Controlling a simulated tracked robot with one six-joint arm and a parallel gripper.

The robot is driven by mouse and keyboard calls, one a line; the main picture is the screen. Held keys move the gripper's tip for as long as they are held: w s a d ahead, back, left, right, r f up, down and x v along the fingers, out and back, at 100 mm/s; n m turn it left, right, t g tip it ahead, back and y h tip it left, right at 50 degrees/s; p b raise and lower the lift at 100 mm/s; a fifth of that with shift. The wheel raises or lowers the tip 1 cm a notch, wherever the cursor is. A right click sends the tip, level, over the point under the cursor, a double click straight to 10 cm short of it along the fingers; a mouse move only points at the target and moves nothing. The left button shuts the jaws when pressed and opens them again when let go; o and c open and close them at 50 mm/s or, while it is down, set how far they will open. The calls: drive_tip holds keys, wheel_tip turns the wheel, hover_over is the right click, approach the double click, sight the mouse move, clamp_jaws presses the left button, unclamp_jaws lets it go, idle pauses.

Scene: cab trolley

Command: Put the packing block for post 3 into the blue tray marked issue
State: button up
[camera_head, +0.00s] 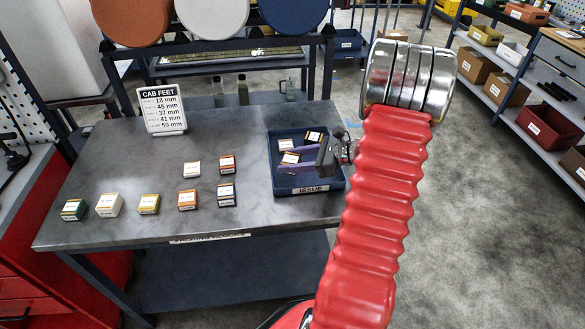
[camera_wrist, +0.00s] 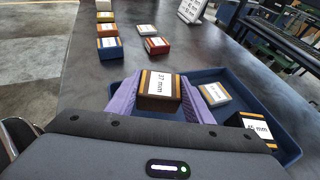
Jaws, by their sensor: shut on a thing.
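My gripper (camera_head: 300,160) reaches into the outline of the blue tray marked ISSUE (camera_head: 310,189). Its purple fingers are shut on a brown block labelled 37 mm (camera_wrist: 160,88), which also shows in the head view (camera_head: 290,157). The held block is over or inside the tray; I cannot tell whether it touches the tray floor. Two other blocks lie in the tray: a pale one (camera_wrist: 213,93) and a dark one with orange edges (camera_wrist: 254,128). The CAB FEET sign (camera_head: 162,108) lists several sizes, with 37 mm on its third line.
Several more labelled blocks stand on the grey table left of the tray, among them a green one (camera_head: 74,210), a white one (camera_head: 109,205) and a yellow one (camera_head: 149,204). Bottles and a rack stand behind the table. Bare table lies between the blocks and the tray.

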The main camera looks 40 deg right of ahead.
drive_tip(key=shift+f, duration=1.75)
drive_tip(key=o, duration=1.1)
drive_tip(key=v, duration=1.2)
